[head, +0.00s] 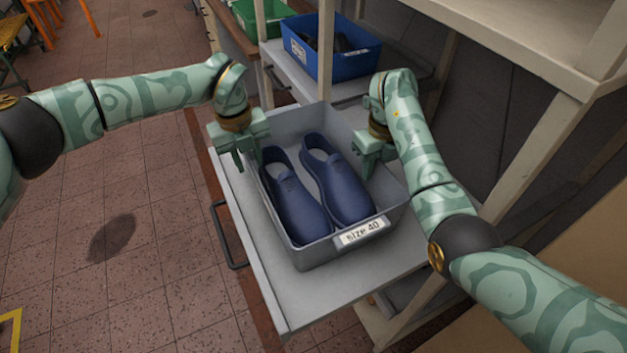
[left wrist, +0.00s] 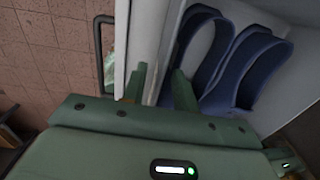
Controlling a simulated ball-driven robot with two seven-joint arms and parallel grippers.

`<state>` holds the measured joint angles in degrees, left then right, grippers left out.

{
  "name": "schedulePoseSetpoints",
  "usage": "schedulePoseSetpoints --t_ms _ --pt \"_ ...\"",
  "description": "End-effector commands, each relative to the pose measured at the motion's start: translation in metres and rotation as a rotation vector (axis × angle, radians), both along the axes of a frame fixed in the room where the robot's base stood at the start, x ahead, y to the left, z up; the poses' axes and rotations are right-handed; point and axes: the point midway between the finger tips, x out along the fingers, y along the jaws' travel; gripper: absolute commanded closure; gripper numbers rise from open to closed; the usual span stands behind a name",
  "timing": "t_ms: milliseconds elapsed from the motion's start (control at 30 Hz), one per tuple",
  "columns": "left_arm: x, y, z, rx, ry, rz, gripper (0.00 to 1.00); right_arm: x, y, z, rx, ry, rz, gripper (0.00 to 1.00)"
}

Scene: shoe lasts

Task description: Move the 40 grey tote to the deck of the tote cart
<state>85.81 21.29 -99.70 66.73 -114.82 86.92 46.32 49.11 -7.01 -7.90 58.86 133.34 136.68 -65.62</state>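The grey tote (head: 300,258), labelled size 40 (head: 362,232), sits on a grey pull-out shelf (head: 318,299) and holds two dark blue shoe lasts (head: 338,190). My left gripper (head: 245,160) is at the tote's left wall. In the left wrist view its two fingers (left wrist: 160,88) stand apart, with the wall's rim (left wrist: 168,55) between them and the lasts (left wrist: 235,65) just to the right. My right gripper (head: 365,165) is at the tote's right wall; its finger gap is not clear. The tote cart is not recognisable in view.
A blue tote (head: 330,62) and a green tote (head: 262,15) stand farther back on the rack. Pale rack posts (head: 535,150) rise close to my right arm. The tiled floor (head: 150,230) left of the shelf is open, and a dark handle (head: 222,235) sticks out there.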

Motion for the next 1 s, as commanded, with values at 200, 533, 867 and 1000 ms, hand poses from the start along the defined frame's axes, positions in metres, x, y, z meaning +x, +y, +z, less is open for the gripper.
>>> schedulePoseSetpoints --t_ms 200,533,867,1000 --pt "0.0 0.0 -0.001 0.0 0.0 0.0 0.71 0.0 0.0 0.0 0.001 0.0 0.0 0.85" --pt "0.0 0.0 0.0 0.0 0.0 0.0 1.0 0.0 0.0 0.0 0.001 0.0 0.0 1.0" --pt "0.0 0.0 0.012 -0.001 -0.005 0.0 1.0 0.0 0.0 0.012 0.001 -0.004 0.0 1.0" --pt "0.0 0.0 0.03 -0.001 -0.01 0.001 1.0 0.0 0.0 0.029 0.0 -0.01 -0.001 1.0"
